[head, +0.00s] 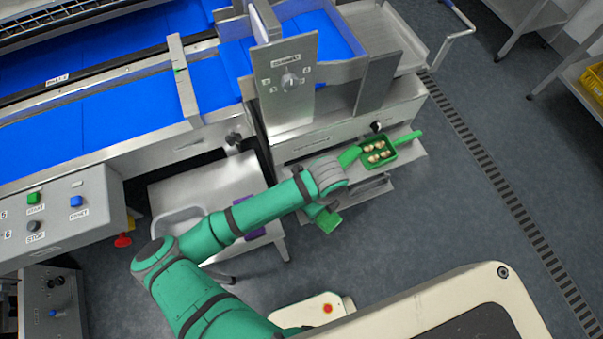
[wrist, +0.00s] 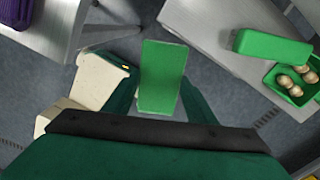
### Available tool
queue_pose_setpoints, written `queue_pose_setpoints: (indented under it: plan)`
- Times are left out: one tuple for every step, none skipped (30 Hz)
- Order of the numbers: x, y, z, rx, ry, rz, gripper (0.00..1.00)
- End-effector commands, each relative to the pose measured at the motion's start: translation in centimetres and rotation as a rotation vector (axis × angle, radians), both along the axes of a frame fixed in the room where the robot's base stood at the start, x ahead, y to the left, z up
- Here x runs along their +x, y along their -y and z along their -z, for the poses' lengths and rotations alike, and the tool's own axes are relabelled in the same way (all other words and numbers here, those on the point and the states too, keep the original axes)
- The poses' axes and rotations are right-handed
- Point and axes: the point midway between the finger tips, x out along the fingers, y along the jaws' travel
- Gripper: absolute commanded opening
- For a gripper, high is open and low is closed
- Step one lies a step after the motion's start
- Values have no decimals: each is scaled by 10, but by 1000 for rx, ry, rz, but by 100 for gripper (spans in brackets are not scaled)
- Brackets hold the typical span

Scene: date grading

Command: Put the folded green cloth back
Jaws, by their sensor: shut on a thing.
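The folded green cloth (wrist: 163,70) is a flat green rectangle in the middle of the wrist view. My gripper (wrist: 161,98) is shut on it, with a dark green finger on each side. In the head view the cloth (head: 329,221) shows just below the end of my arm, beside the steel stand and apparently over open floor. Part of my gripper is hidden behind my arm there.
A green tray (head: 392,161) of pale round dates stands on a steel shelf. A green block (wrist: 270,46) lies beside it. Steel machinery with blue belts (head: 130,105) fills the head view's upper left.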

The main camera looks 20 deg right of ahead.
Motion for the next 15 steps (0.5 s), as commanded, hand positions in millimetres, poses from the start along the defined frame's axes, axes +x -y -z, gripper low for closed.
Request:
queue_pose_setpoints:
  plan:
    - [13, 0, 0, 0, 1, -4, 30]
    - [20, -1, 1, 1, 0, -4, 30]
    - [29, -1, 0, 0, 1, -3, 30]
    - [36, -1, 0, 1, 0, -4, 30]
    - [43, -2, 0, 0, 1, -4, 30]
    - [52, -2, 0, 2, 0, -4, 30]
    - [59, -2, 0, 1, 0, -4, 30]
    - [66, -2, 0, 2, -1, -3, 30]
    - [75, -3, 0, 2, 0, -4, 30]
    - [82, -3, 0, 3, 1, -3, 30]
    - [89, -3, 0, 3, 1, -4, 30]
    - [98, -3, 0, 1, 0, -2, 30]
    - [105, -4, 0, 2, 0, -3, 30]
    - [111, -4, 0, 2, 1, -3, 30]
    - [120, -4, 0, 3, 1, -2, 30]
